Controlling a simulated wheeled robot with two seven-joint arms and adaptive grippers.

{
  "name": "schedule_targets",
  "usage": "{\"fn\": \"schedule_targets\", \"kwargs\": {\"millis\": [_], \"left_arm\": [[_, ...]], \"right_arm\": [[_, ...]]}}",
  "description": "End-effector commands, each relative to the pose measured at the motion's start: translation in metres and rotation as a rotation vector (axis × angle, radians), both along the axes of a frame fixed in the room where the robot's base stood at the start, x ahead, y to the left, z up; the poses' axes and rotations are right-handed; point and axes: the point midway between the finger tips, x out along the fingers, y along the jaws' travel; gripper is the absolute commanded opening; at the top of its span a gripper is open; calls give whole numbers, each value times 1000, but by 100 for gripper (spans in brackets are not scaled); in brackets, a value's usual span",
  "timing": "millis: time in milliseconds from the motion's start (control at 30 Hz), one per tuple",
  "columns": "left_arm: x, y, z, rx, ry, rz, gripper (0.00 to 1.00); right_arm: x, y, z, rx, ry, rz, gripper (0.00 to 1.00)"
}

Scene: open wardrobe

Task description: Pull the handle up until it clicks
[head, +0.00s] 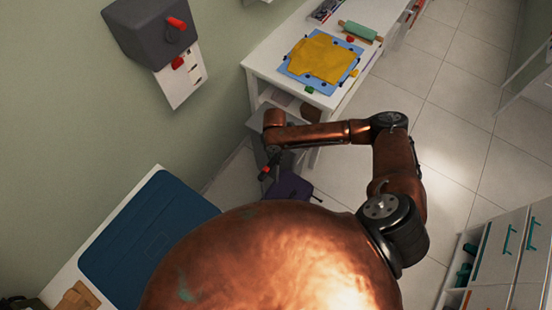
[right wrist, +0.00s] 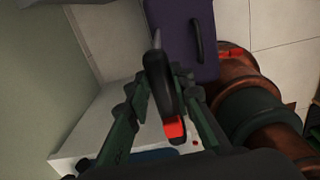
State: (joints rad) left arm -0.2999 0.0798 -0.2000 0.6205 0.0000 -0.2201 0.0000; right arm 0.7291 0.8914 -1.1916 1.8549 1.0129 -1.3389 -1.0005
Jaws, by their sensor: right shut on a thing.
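A purple suitcase (head: 291,187) stands on the floor below the white table, partly hidden by my own body. In the right wrist view the suitcase (right wrist: 178,35) shows at the top, with a black side grip (right wrist: 196,40) on its face. My right gripper (head: 268,170) is above the suitcase's left side. In the right wrist view its dark green fingers (right wrist: 157,92) are closed around a dark handle (right wrist: 158,75) with a red part (right wrist: 175,130) on it. Whether the handle's rods reach the suitcase is hidden. My left gripper is not in view.
A white table (head: 254,59) with a blue mat (head: 297,66) and a yellow sheet (head: 320,58) stands behind the suitcase. A grey wall box (head: 143,38) with a red lever is at upper left. White drawers (head: 497,255) stand at right. Tiled floor is clear between.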

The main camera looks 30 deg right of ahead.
Motion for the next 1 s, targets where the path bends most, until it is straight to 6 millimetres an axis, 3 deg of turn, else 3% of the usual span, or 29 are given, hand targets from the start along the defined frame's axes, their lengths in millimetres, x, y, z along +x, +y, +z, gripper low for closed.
{"fn": "schedule_targets", "kwargs": {"millis": [33,300,833,867,1000], "left_arm": [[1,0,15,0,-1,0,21],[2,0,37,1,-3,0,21],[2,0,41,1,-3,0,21],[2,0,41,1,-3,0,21],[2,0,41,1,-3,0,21]], "right_arm": [[1,0,16,1,-3,0,0],[1,0,38,1,-3,1,0],[4,0,46,0,-9,0,0],[4,0,46,0,-9,0,23],[3,0,45,0,-7,1,33]]}}
